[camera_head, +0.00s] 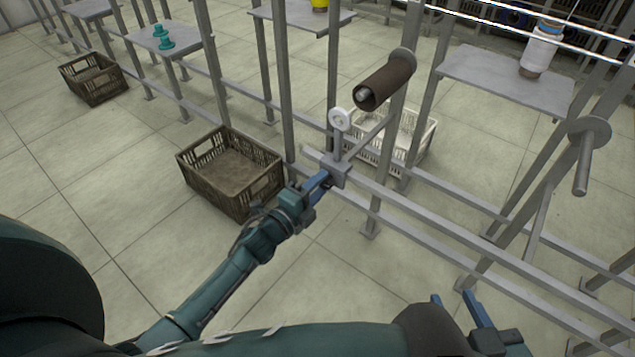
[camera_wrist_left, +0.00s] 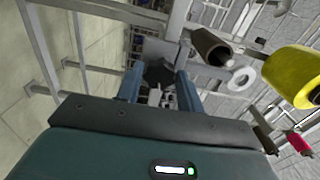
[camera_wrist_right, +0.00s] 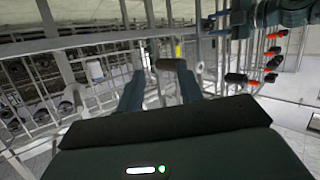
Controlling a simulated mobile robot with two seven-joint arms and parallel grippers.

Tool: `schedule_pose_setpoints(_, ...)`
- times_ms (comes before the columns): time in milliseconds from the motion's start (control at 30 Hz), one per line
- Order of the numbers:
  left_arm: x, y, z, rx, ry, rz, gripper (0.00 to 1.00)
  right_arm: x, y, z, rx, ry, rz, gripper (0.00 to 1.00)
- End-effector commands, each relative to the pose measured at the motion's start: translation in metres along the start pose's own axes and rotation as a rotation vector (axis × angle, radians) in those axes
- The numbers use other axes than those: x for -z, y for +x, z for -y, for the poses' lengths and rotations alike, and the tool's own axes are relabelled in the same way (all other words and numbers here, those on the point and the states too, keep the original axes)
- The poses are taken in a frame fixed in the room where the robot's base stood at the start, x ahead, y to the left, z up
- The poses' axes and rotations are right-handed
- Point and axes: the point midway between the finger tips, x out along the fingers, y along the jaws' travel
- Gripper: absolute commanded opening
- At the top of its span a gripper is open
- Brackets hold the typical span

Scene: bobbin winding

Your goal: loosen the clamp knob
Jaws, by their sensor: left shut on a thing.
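The grey clamp block (camera_head: 337,173) sits on the rail of the metal frame, below a small white wheel (camera_head: 340,119) on a post. My left gripper (camera_head: 322,181) reaches up to the block from the lower left. In the left wrist view, a dark piece that looks like the clamp knob (camera_wrist_left: 160,74) sits between its two blue fingers, and they are shut on it. The fingers hide most of the knob in the head view. My right gripper (camera_head: 455,299) is open and empty at the lower right, apart from the frame.
A brown tube (camera_head: 385,84) on a spindle stands above the clamp. A brown crate (camera_head: 232,172) and a white crate (camera_head: 420,150) are on the floor nearby. A shelf (camera_head: 505,80) holds a white spool (camera_head: 541,50). Frame rails run to the lower right.

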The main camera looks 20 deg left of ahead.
Motion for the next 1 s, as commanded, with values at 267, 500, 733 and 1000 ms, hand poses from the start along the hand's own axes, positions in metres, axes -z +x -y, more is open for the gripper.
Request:
schedule_pose_setpoints(267,0.000,0.000,0.001,-0.002,-0.263,0.000,0.14,0.005,-0.007,0.000,0.005,0.031,0.050,0.36)
schedule_pose_setpoints(500,0.001,0.000,0.000,-0.002,-0.490,0.000,0.14,0.015,-0.014,-0.004,-0.008,0.059,0.037,0.36)
schedule_pose_setpoints(733,0.001,0.000,-0.001,-0.002,-0.708,0.000,0.14,0.023,-0.020,-0.007,-0.018,0.084,0.029,0.36)
schedule_pose_setpoints(1000,0.001,0.000,-0.002,-0.002,-0.960,0.000,0.14,0.033,-0.024,-0.011,-0.027,0.105,0.010,0.36)
